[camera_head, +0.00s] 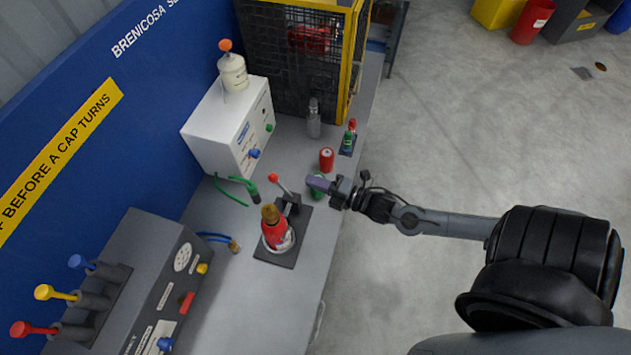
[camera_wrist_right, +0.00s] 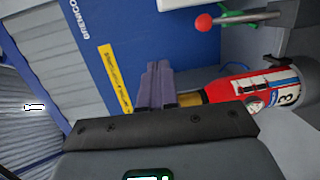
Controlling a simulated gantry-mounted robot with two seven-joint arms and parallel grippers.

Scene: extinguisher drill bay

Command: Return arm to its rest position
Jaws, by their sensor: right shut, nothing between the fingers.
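My right arm comes in from the right in the head view, and its gripper (camera_head: 318,183) is over the front part of the bench (camera_head: 285,318). Its fingers are shut with nothing between them. In the wrist view the purple-grey fingers (camera_wrist_right: 155,85) are together. A red extinguisher bottle (camera_head: 276,232) with a brass top stands on a dark base plate (camera_head: 290,258), beside a red-knobbed lever (camera_head: 280,184). The bottle also shows in the wrist view (camera_wrist_right: 235,90), just beyond the fingers; whether they touch cannot be told there. My left gripper is not in view.
A red can (camera_head: 326,159), a grey bottle (camera_head: 313,122) and a small red-and-green item (camera_head: 349,136) stand farther along the bench. A white box (camera_head: 222,130) and a grey lever console (camera_head: 135,285) line the back. A yellow-framed cage (camera_head: 300,60) closes the far end. The floor at right is mostly clear.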

